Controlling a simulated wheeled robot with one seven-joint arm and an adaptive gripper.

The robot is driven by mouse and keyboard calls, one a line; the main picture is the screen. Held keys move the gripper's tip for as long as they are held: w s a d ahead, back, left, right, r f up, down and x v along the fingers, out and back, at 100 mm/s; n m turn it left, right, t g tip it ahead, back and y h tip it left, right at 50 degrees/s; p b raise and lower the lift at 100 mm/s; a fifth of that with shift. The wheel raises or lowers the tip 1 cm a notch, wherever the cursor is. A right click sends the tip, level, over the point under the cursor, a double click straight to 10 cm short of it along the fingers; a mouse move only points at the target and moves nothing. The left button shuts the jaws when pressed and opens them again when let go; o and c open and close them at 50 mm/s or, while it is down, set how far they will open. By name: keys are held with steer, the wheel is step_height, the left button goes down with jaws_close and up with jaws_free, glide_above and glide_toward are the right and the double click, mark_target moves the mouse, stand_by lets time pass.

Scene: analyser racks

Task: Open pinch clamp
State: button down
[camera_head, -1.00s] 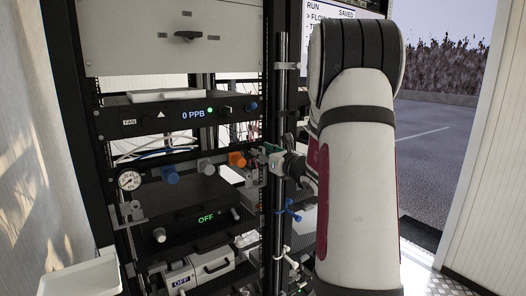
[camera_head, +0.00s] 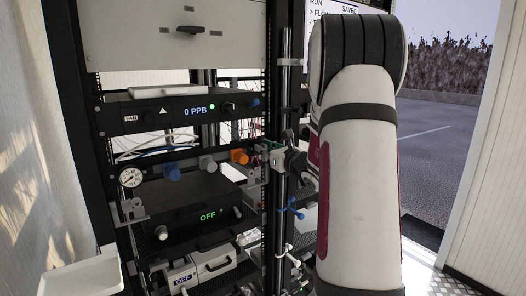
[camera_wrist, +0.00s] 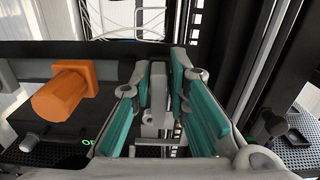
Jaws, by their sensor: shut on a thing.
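My gripper (camera_wrist: 166,85) has its teal-padded fingers closed around a pale grey part (camera_wrist: 155,112) in the wrist view. This part looks like the pinch clamp, but the fingers hide much of it and I cannot tell whether it is open. In the head view my gripper (camera_head: 272,157) is beside the black upright pole, just right of the orange knob. My arm hides what lies behind it to the right.
The orange knob (camera_head: 239,157) is close left of my gripper; it also shows in the wrist view (camera_wrist: 66,95). A blue-handled fitting (camera_head: 290,208) sits lower on the black pole (camera_head: 283,80). A gauge (camera_head: 130,177) and blue knob (camera_head: 172,172) are further left.

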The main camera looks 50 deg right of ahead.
steer(key=n+b, duration=0.5)
steer(key=b, duration=0.5)
steer(key=a+f+n+b, duration=0.1)
steer(key=n+b, duration=0.5)
steer(key=b, duration=0.5)
steer(key=f+n+b, duration=0.1)
steer(key=n+b, duration=0.5)
steer(key=b, duration=0.5)
steer(key=shift+w+a, duration=0.2)
steer(key=shift+n, duration=0.3)
steer(key=c, duration=1.7)
jaws_free()
steer(key=shift+o, duration=0.2)
steer(key=shift+r, duration=0.1)
steer(key=shift+s+r, duration=0.1)
